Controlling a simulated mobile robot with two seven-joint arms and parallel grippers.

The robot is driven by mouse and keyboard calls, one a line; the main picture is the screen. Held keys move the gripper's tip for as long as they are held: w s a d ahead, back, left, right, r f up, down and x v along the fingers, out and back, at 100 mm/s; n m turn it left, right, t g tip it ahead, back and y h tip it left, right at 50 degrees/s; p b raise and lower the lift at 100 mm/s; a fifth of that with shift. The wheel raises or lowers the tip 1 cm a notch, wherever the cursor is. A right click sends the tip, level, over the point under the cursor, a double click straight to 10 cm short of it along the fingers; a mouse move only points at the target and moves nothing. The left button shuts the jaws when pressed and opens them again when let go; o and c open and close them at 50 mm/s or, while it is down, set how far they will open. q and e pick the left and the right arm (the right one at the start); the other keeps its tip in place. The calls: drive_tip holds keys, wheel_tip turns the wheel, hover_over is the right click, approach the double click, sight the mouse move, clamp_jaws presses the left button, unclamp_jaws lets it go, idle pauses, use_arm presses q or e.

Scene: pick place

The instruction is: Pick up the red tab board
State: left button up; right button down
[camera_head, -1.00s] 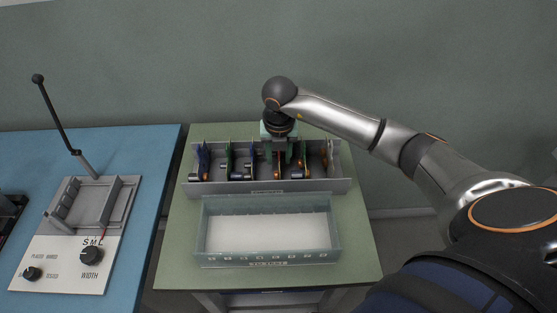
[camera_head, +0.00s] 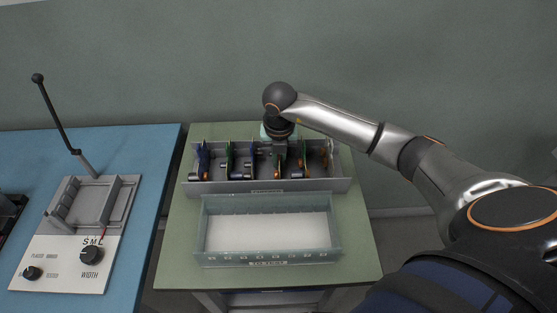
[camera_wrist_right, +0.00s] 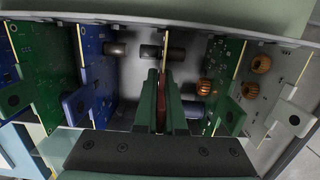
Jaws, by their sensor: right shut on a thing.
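The red tab board is a thin reddish strip (camera_wrist_right: 161,97) in the right wrist view, seen edge-on. Most of its faces are hidden. My right gripper (camera_wrist_right: 163,108) is shut on it, with one green finger on each side. In the head view my right gripper (camera_head: 279,148) reaches down into the grey slotted rack (camera_head: 268,185), and the board there is largely hidden by the gripper. The board is still among the other boards in the rack. My left gripper is not in view.
An empty clear-walled tray (camera_head: 268,233) stands in front of the rack. A fixture with a lever (camera_head: 92,205) is on the blue table.

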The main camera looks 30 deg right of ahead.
idle(0.4)
wheel_tip(320, 180, up, 10)
drive_tip(key=shift+r, duration=0.1)
idle(0.5)
drive_tip(key=shift+r+p, duration=1.1)
drive_tip(key=shift+r, duration=0.2)
drive_tip(key=shift+f, duration=0.1)
